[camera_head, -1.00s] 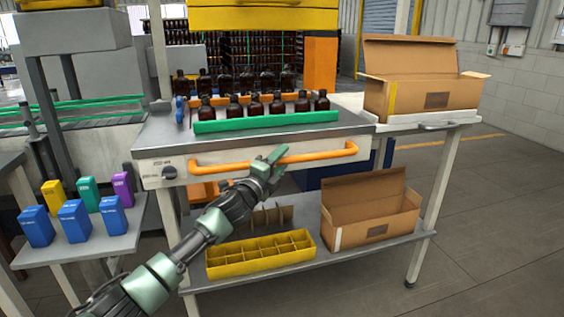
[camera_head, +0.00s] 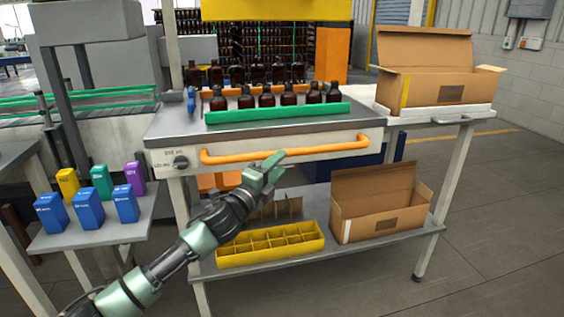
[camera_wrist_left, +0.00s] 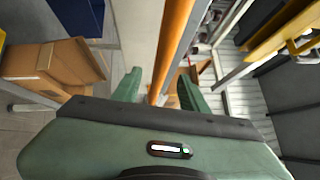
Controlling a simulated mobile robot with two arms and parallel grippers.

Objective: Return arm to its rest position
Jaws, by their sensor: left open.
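My left arm comes in from the lower left in the head view. Its green left gripper (camera_head: 268,171) is in front of the workbench, just below the orange handle bar (camera_head: 285,151). In the left wrist view the two green fingers of the gripper (camera_wrist_left: 160,92) stand apart. The orange bar (camera_wrist_left: 172,45) shows beyond and between them. Nothing is held between the fingers. Whether a finger touches the bar cannot be told. My right gripper is in neither view.
Amber bottles (camera_head: 267,97) stand in rows on the bench behind a green rail (camera_head: 277,114). An open carton (camera_head: 440,88) stands at the right, another (camera_head: 378,212) on the lower shelf beside a yellow divided tray (camera_head: 270,247). Small coloured boxes (camera_head: 88,208) stand on a left side table (camera_head: 110,235).

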